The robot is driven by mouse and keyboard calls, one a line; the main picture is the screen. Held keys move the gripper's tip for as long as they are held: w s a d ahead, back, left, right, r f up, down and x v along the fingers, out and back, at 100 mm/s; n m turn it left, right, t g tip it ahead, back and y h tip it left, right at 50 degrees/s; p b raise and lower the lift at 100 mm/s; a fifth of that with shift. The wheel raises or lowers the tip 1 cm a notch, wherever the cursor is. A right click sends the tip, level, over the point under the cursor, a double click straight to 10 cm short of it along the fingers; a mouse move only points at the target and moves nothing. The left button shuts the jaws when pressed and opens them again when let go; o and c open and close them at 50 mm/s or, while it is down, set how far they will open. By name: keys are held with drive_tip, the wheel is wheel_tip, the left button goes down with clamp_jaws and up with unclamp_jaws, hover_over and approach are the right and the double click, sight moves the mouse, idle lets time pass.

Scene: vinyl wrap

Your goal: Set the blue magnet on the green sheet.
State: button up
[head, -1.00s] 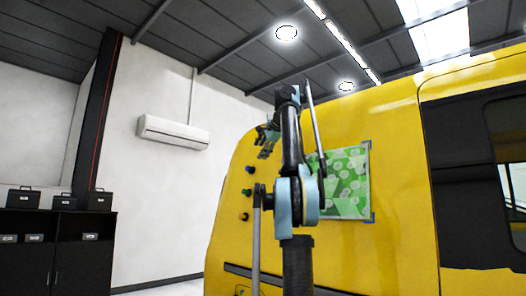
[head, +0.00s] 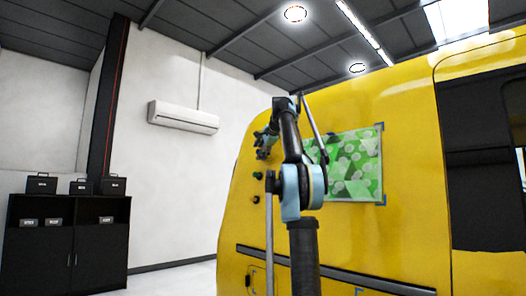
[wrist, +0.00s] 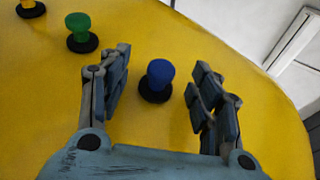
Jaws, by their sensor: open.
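The blue magnet (wrist: 157,82) is a round knob on a black base, stuck to the yellow panel. In the wrist view it lies between the spread fingers of my gripper (wrist: 161,66), which is open and empty. I cannot tell how far the fingertips are from the panel. In the head view my gripper (head: 263,146) is at the panel's left part and hides the blue magnet. The green sheet (head: 362,165), with a pale patterned print, is fixed flat on the panel to the right. My arm covers its left edge.
A dark cabinet (head: 100,245) with boxes stands far left. The floor between is clear.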

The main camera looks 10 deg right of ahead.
drive_tip(key=shift+w+f, duration=0.2)
drive_tip(key=shift+w, duration=0.1)
drive_tip(key=c, duration=1.3)
drive_tip(key=shift+a, duration=0.1)
drive_tip(key=shift+s+a+r, duration=0.15)
drive_tip(key=shift+s+a, duration=0.35)
drive_tip(key=shift+a, duration=0.05)
drive_tip(key=shift+s+a+r, duration=0.2)
drive_tip(key=shift+s+a, duration=0.45)
drive_tip(key=shift+a, duration=0.25)
drive_tip(key=shift+s+a+r, duration=0.2)
drive_tip(key=shift+s+a, duration=0.45)
drive_tip(key=shift+a, duration=0.2)
drive_tip(key=shift+s+a+r, duration=0.2)
drive_tip(key=shift+s+a, duration=0.45)
drive_tip(key=shift+a, duration=0.25)
